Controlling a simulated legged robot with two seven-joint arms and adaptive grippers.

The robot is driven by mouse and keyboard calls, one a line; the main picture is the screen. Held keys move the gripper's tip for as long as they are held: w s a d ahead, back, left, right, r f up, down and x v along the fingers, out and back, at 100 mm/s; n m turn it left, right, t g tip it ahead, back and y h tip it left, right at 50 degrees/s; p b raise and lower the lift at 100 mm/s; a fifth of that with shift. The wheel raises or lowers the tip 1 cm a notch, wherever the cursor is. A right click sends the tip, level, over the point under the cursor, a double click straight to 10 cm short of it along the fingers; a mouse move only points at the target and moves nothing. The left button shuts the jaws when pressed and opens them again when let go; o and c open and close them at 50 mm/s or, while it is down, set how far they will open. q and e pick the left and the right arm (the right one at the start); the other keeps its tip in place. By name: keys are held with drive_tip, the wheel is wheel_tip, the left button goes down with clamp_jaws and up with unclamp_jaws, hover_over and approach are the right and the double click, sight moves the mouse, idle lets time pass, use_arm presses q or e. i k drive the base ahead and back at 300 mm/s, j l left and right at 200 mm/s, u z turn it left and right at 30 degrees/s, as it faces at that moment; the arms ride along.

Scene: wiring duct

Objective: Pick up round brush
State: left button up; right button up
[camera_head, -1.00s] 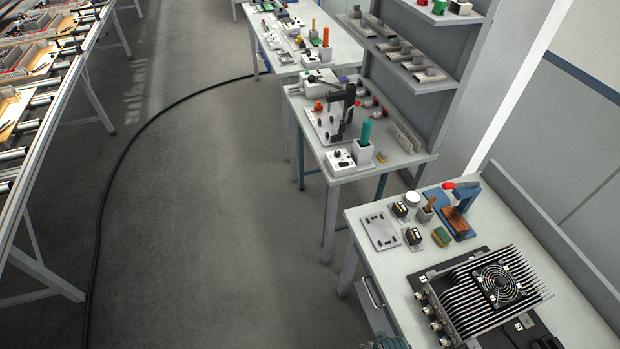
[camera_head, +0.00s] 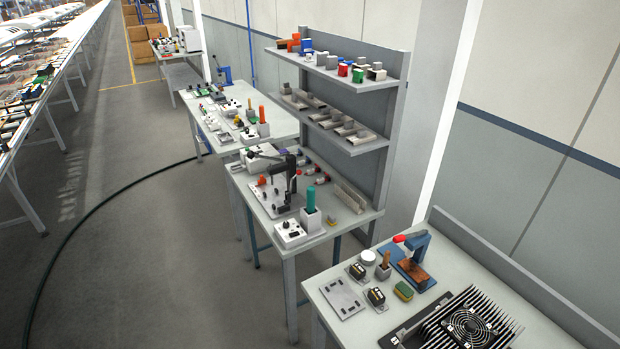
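I cannot make out for certain which object is the round brush. Upright handles stand in small holders: a green handle (camera_head: 311,198) on the middle bench, an orange handle (camera_head: 262,114) on the bench behind it, and a brown handle (camera_head: 386,258) on the nearest bench. Their lower ends are hidden in the holders. Neither of my grippers is in view.
The nearest bench (camera_head: 345,328) carries a finned heatsink with a fan (camera_head: 470,325), a grey plate (camera_head: 343,298), a sponge (camera_head: 403,291) and a blue stand (camera_head: 412,262). Shelves (camera_head: 335,130) rise behind the middle bench. Open floor (camera_head: 150,270) lies left, crossed by a dark cable (camera_head: 70,238).

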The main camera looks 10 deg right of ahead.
sight(388, 253)
drive_tip(key=l+z, duration=0.2)
drive_tip(key=z, duration=0.25)
drive_tip(key=l+z, duration=0.2)
drive_tip(key=z, duration=0.3)
drive_tip(key=i+j+z, duration=0.15)
drive_tip(key=j, duration=0.35)
drive_tip(key=j+z, duration=0.1)
drive_tip(key=j, duration=0.35)
drive_tip(key=i, duration=0.05)
